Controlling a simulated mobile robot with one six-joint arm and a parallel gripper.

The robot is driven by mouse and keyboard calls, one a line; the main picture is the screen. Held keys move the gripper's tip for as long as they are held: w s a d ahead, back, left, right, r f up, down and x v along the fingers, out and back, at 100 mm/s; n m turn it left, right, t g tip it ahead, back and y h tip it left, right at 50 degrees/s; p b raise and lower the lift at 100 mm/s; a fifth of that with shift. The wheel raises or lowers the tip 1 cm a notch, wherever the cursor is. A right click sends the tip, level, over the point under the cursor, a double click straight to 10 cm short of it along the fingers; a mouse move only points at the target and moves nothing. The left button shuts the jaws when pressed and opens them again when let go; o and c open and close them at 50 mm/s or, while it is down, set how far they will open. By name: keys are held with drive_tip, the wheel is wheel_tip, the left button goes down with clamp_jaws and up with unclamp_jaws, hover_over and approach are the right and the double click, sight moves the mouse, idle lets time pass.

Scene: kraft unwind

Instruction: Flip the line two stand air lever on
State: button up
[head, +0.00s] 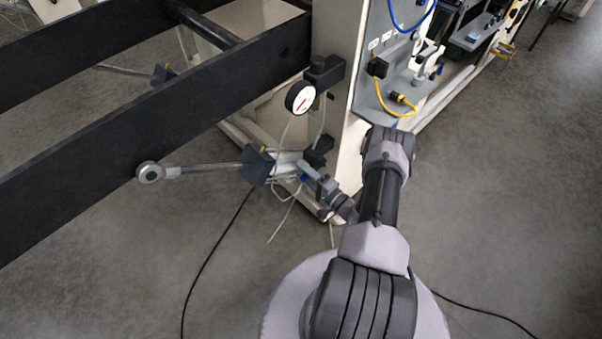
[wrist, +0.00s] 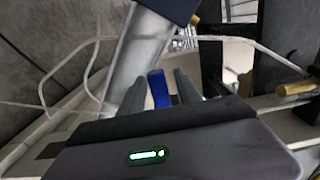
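The air lever is a small blue handle (wrist: 158,90) in the middle of the wrist view. It stands between the two fingers of my gripper (wrist: 160,80), with a narrow gap seen on either side. The fingers are apart, and I cannot tell whether either touches the lever. In the head view, my gripper (head: 306,170) is low at the stand's corner, beside the air cylinder. A bit of blue (head: 304,179) shows just under it. The lever's base and valve body are hidden behind my gripper.
A grey cylinder (wrist: 141,45) rises close to the left finger. Pale tubes (wrist: 65,75) loop around it. A dial gauge (head: 300,97) and the cream stand frame (head: 352,140) are close by. A long black beam (head: 150,125) crosses the left. The floor in front is open.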

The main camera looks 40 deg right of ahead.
drive_tip(key=shift+w, duration=0.65)
drive_tip(key=shift+c, duration=0.2)
clamp_jaws()
idle(0.8)
